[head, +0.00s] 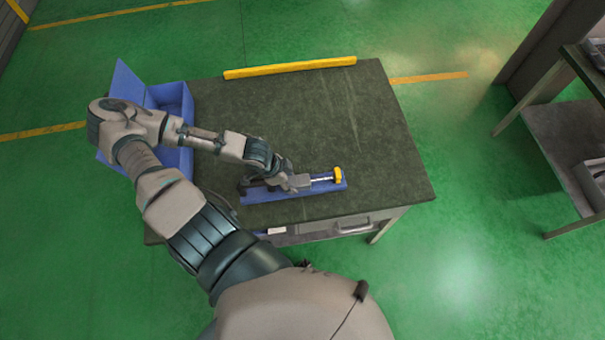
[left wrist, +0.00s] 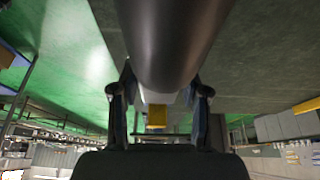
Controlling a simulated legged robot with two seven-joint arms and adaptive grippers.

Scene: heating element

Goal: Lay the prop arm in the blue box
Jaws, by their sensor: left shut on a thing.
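The prop arm (head: 322,180) looks like a slim silver rod with a yellow end, lying along a long blue holder (head: 260,195) near the table's front edge. My left gripper (head: 290,182) is down at the holder, shut on the prop arm; its fingers hide the part they grip. In the left wrist view, my two fingers (left wrist: 160,100) stand either side of a pale piece with a yellow end (left wrist: 156,116). A big dark cylinder fills the top middle there. The blue box (head: 174,100) stands open at the table's left, partly behind my arm. My right gripper does not show.
The dark table (head: 340,120) is clear behind and right of the holder. A yellow bar (head: 290,67) runs along its back edge. A drawer shows under the front edge. A shelf unit (head: 560,130) stands apart on the right.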

